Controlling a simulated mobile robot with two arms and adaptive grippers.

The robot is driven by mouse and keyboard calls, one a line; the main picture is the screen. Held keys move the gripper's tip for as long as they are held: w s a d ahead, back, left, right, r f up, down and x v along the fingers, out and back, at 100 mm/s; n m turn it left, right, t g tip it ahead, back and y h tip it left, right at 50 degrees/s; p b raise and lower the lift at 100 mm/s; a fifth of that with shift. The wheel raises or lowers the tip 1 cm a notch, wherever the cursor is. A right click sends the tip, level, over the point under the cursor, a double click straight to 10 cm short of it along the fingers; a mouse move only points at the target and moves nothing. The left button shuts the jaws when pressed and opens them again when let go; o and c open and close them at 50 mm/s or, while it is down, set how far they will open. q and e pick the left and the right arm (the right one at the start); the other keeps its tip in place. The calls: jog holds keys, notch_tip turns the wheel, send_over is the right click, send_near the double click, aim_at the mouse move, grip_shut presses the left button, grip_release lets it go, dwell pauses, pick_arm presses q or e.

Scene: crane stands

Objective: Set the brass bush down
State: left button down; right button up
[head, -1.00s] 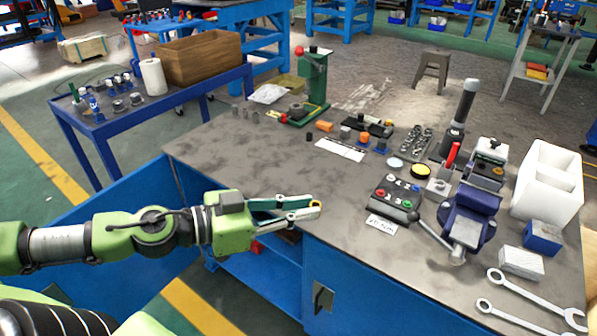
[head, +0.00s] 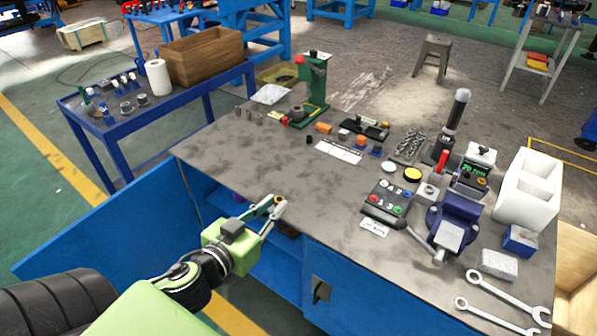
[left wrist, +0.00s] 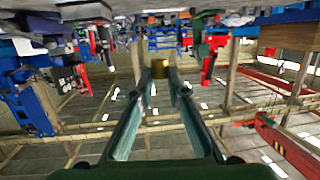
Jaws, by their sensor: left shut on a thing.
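The brass bush (head: 278,199) is a small gold ring between the fingertips of my left gripper (head: 277,204). In the left wrist view the bush (left wrist: 161,69) shows at the tips of the two long fingers, which are shut on it. In the head view the gripper is at the front edge of the grey workbench (head: 235,160). The bush looks held clear of the top, but its exact height is hard to tell. My right gripper is not in view.
A green press (head: 313,80) stands at the back of the bench. A control box (head: 388,202), a blue vise (head: 455,220), a white bin (head: 527,190) and two spanners (head: 500,300) fill the right side. The bench's left and middle front are clear.

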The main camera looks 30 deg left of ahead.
pick_arm(q)
jog(key=shift+s+f+n, duration=0.15)
jog(key=shift+s+n, duration=0.05)
jog(key=shift+n, duration=0.1)
send_over(293, 212)
jog(key=shift+y, duration=0.4)
jog(key=f, duration=0.9)
jog(key=shift+s+f, duration=0.15)
jog(key=shift+s, duration=0.2)
jog(key=shift+w+a+f, duration=0.1)
jog(key=shift+w+f, duration=0.25)
jog(key=shift+f, duration=0.1)
jog(key=shift+f+b, duration=0.3)
jog(key=shift+f, duration=1.3)
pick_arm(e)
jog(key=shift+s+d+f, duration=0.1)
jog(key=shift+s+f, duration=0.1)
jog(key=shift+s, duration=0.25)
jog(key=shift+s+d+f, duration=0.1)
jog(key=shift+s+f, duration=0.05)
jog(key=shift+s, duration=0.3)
